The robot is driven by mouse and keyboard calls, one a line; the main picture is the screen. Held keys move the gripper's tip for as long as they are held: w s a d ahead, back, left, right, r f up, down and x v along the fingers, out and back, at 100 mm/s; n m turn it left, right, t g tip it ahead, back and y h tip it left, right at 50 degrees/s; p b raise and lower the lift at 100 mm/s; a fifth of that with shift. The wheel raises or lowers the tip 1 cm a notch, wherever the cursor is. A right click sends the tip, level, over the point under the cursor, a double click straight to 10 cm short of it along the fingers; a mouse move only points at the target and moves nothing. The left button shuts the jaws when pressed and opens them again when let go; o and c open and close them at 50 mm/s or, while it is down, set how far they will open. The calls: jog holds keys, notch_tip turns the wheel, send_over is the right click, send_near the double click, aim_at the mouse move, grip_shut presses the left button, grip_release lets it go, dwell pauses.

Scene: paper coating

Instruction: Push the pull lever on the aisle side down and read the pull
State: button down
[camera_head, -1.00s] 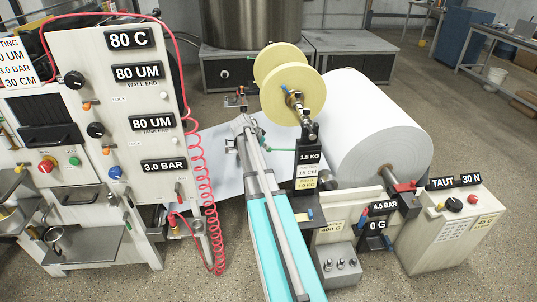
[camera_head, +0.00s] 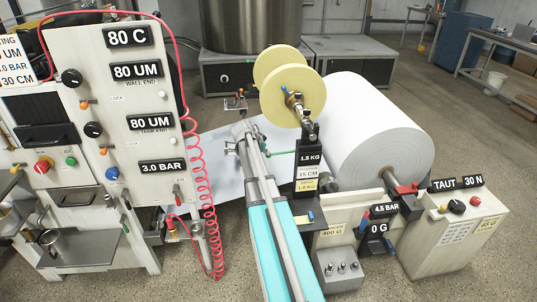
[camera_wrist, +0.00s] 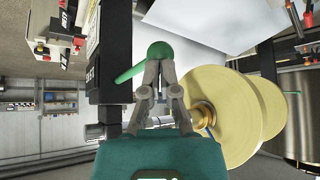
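A green lever with a round green knob (camera_wrist: 160,50) shows in the wrist view. Its green rod (camera_head: 284,153) shows in the head view, left of the 1.5 KG post. My gripper (camera_wrist: 159,68) has its fingertips drawn together right at the knob. I cannot tell whether they touch it, and nothing is visibly held. In the head view, my arm hides much of the area around the knob. The 0 G display (camera_head: 377,229) is below the 4.5 BAR display (camera_head: 384,209).
A yellow spool (camera_head: 291,94) stands behind the lever, close to my gripper in the wrist view. A large white paper roll (camera_head: 375,130) is to the right. A panel with a coiled red hose (camera_head: 205,200) is at the left. Open floor lies beyond the roll.

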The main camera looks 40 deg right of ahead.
notch_tip(320, 180, down, 2)
jog(key=shift+f+b, duration=0.2)
jog(key=shift+b, duration=0.65)
jog(key=a, duration=0.1)
jog(key=a+r+p, duration=0.1)
jog(key=a, duration=0.1)
jog(key=shift+s, duration=0.2)
jog(key=shift+d, duration=0.15)
